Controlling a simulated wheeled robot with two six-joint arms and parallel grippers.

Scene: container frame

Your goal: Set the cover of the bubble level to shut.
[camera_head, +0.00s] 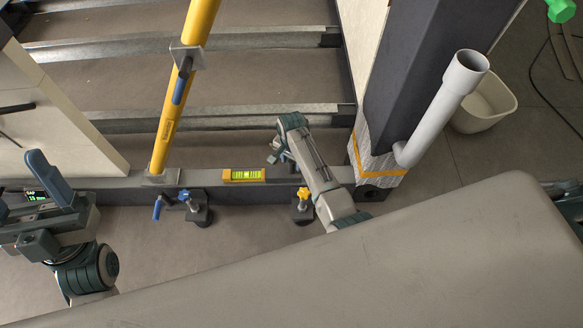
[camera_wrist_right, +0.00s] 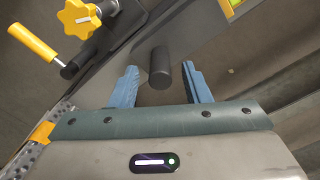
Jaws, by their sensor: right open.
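The bubble level (camera_head: 244,175) is a small yellow bar with a bright green vial, lying on the dark steel beam. Its vial face shows uncovered in the head view, and I cannot make out the cover. A yellow-green corner that looks like the level (camera_wrist_right: 232,6) shows at the top of the right wrist view. My right gripper (camera_head: 277,151) is open, above and right of the level, apart from it. Its two blue fingers (camera_wrist_right: 160,72) have a dark cylinder (camera_wrist_right: 160,66) showing between them. My left gripper (camera_head: 28,192) is at the far left, partly cut off.
The beam (camera_head: 225,190) carries a blue-knobbed clamp (camera_head: 197,207) and a yellow-knobbed clamp (camera_head: 303,207). A yellow prop (camera_head: 170,115) stands left of the level. A grey pipe (camera_head: 440,112) and dark post (camera_head: 400,80) stand to the right.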

